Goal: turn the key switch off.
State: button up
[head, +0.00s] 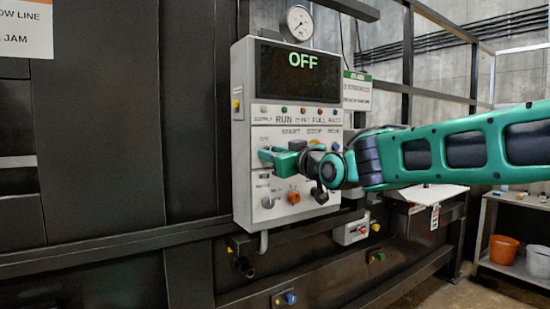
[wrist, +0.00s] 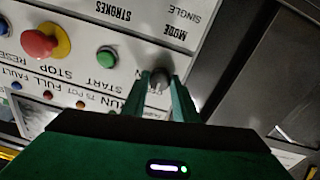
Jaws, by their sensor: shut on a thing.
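The control panel (head: 243,215) is a light grey box whose dark display (head: 300,72) reads "OFF". My gripper (head: 264,155) is at the panel's left side, below the row of lamps. In the wrist view, which shows the panel upside down, my gripper (wrist: 160,82) has its two green fingers on either side of a small grey key switch (wrist: 158,80), shut on it. The lettering beside it is partly hidden by the fingers. In the head view my gripper hides the key switch.
In the wrist view a green start button (wrist: 107,57) and a red stop button (wrist: 41,42) on a yellow collar sit beside the fingers. Lower on the panel are an orange knob (head: 294,197) and a grey knob (head: 267,202). A pressure gauge (head: 297,23) stands above.

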jog(key=shift+w+d+f, duration=0.25)
jog(key=shift+d, duration=0.1)
jog(key=o, duration=1.1)
jog(key=shift+w, duration=0.1)
jog(key=shift+c, duration=0.2)
jog(key=shift+a+r, duration=0.1)
jog(key=shift+a, duration=0.1)
jog(key=v, duration=1.1)
